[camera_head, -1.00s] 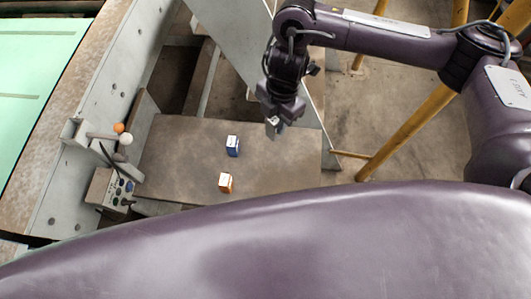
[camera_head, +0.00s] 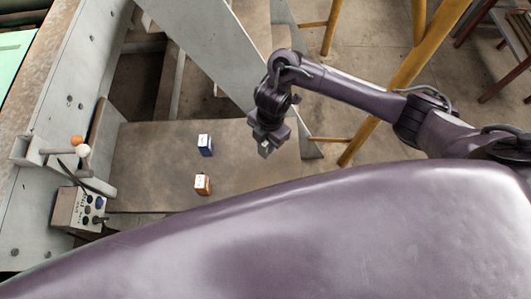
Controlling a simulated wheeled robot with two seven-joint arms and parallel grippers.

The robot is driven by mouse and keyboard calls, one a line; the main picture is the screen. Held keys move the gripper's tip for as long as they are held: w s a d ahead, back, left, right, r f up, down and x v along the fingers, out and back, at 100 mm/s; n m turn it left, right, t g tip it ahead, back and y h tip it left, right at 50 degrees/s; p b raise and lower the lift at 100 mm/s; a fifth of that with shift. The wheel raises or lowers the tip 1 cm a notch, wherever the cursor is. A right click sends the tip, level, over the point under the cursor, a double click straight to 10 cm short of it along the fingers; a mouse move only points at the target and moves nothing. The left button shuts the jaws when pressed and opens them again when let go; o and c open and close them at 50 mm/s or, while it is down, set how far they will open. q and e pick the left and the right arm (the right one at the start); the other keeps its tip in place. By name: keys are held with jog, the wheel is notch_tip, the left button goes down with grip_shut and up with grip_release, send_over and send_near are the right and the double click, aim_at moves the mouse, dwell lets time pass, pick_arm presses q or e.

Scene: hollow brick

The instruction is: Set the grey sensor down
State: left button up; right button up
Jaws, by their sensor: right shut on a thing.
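My right gripper (camera_head: 266,148) is at the right part of the brown platform (camera_head: 150,165), shut on the grey sensor (camera_head: 264,151). Only a small pale part of the sensor shows below the jaws; the rest is hidden by the gripper. I cannot tell whether the sensor touches the platform. A blue box (camera_head: 206,146) with a white top stands on the platform left of the gripper. An orange box (camera_head: 203,186) with a white top stands below it in the picture. My left gripper is not in view.
A control box (camera_head: 80,210) with several buttons and levers with orange and white knobs (camera_head: 82,151) are at the left. A grey slanted beam (camera_head: 200,50) rises behind the platform. Yellow rails (camera_head: 400,85) stand at the right. The platform between boxes and gripper is clear.

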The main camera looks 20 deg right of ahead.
aim_at(266, 151)
notch_tip(266, 151, down, 2)
jog(key=shift+f, duration=2.35)
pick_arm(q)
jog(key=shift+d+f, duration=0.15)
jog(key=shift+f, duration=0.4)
pick_arm(e)
jog(key=shift+f+b, duration=0.15)
jog(key=shift+b, duration=0.15)
jog(key=o, duration=1)
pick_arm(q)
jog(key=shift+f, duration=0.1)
